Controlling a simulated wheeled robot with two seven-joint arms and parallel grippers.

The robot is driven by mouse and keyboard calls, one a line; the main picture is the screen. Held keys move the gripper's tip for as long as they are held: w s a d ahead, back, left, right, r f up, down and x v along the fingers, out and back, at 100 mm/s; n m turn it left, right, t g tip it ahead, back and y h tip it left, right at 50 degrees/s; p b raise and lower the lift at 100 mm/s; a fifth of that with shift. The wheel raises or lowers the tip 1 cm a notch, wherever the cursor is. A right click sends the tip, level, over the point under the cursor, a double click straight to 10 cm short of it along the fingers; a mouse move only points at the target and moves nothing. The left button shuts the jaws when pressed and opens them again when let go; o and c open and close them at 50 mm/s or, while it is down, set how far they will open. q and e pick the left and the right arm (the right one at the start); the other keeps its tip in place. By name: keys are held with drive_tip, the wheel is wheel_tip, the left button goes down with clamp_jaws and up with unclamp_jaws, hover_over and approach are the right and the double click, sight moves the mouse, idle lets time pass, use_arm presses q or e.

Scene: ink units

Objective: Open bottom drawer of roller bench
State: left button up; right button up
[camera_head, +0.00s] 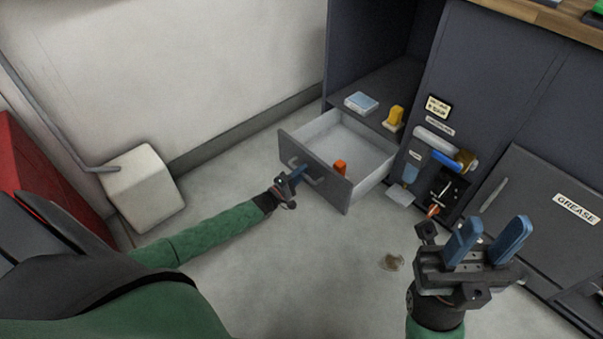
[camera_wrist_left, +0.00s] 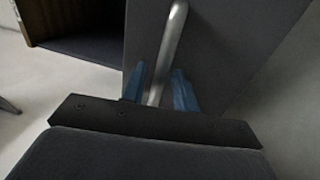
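The drawer (camera_head: 318,172) of the dark grey bench stands pulled out in the head view, its pale inside showing. Its front panel (camera_wrist_left: 215,45) fills much of the left wrist view. The silver bar handle (camera_wrist_left: 172,40) runs between the two blue fingers of my left gripper (camera_wrist_left: 158,92), with a gap visible on at least one side, so the fingers look open around it. In the head view my left gripper (camera_head: 292,182) is at the handle. My right gripper (camera_head: 488,243) is open and empty in front of the bench, at the lower right.
An orange item (camera_head: 340,167) lies in the drawer. A blue-white box (camera_head: 361,102) and a yellow item (camera_head: 394,117) sit on the shelf above. A GREASE-labelled door (camera_head: 530,205) is at right. A white box (camera_head: 143,190) stands left.

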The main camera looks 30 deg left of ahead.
use_arm(q)
drive_tip(key=p+v, duration=0.2)
drive_tip(key=v, duration=0.5)
drive_tip(key=shift+s, duration=0.4)
drive_tip(key=shift+a, duration=0.1)
